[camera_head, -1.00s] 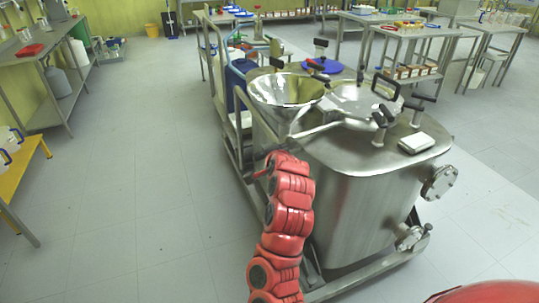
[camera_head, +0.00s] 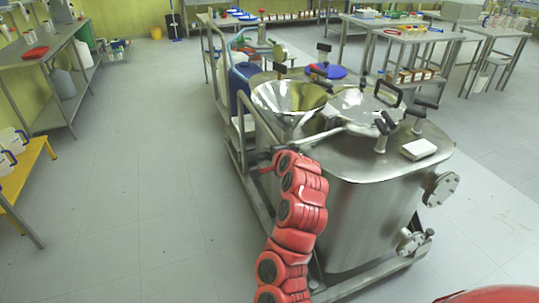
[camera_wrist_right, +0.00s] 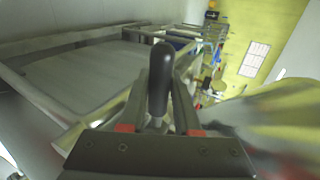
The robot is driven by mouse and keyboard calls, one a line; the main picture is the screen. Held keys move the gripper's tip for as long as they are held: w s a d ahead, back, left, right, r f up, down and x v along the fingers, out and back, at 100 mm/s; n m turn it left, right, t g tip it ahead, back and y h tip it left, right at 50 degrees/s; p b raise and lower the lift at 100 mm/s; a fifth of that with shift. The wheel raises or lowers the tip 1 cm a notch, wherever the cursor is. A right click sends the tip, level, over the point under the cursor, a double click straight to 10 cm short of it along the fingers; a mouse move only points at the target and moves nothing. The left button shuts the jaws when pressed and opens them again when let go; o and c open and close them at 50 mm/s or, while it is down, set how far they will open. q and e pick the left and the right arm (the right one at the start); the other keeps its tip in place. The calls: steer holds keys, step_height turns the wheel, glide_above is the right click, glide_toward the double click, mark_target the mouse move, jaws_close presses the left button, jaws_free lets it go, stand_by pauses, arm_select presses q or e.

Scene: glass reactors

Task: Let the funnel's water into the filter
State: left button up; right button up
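A wide steel funnel (camera_head: 286,97) stands at the left of the large steel filter vessel's top (camera_head: 350,152). Its inside shows yellowish reflections, and I cannot tell the water level. My right arm reaches up from the bottom. Its gripper (camera_head: 264,163) is small and partly hidden at the vessel's left edge, below the funnel. In the right wrist view, a black handle (camera_wrist_right: 160,80) on a thin stem sits between the fingers of my right gripper (camera_wrist_right: 163,88), which look closed on its sides. The outlet below the funnel is hidden. My left gripper is not in view.
A tubular frame (camera_head: 238,165) with a blue container (camera_head: 240,78) stands at the vessel's left. Clamps and a white box (camera_head: 418,149) sit on the lid. Flanged ports (camera_head: 440,188) stick out at right. The floor at left is clear.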

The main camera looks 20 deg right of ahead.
steer(key=o, duration=0.4)
steer(key=shift+o, duration=0.2)
steer(key=shift+r, duration=0.1)
steer(key=p+v, duration=1.7)
steer(key=p, duration=0.6)
steer(key=shift+s, duration=0.2)
